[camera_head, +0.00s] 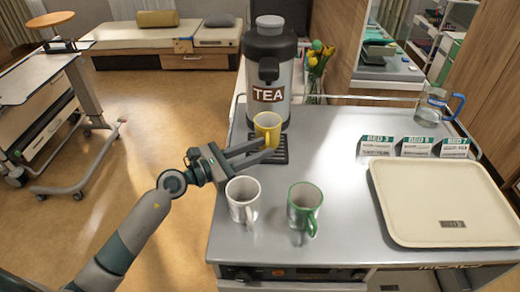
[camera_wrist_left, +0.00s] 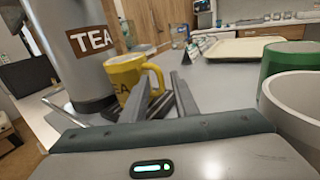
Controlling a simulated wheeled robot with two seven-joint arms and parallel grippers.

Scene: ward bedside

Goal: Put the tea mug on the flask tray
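The yellow tea mug (camera_head: 267,121) stands upright in front of the big TEA flask (camera_head: 270,76), apparently on the dark slotted flask tray (camera_head: 282,154). It also shows in the left wrist view (camera_wrist_left: 124,73), with dark lettering and its handle towards my gripper. My left gripper (camera_head: 268,148) is open at the near side of the mug. In the left wrist view its two fingers (camera_wrist_left: 158,97) are apart, with the handle showing above and between them; I cannot tell whether they touch it. The mug's base is partly hidden by a finger. My right gripper is out of view.
A white mug (camera_head: 241,205) and a green mug (camera_head: 304,203) stand near the front edge, close to my left gripper. A cream tray (camera_head: 440,200), bed cards (camera_head: 415,146) and a glass jug (camera_head: 430,108) are to the right. The middle of the counter (camera_head: 325,150) is clear.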

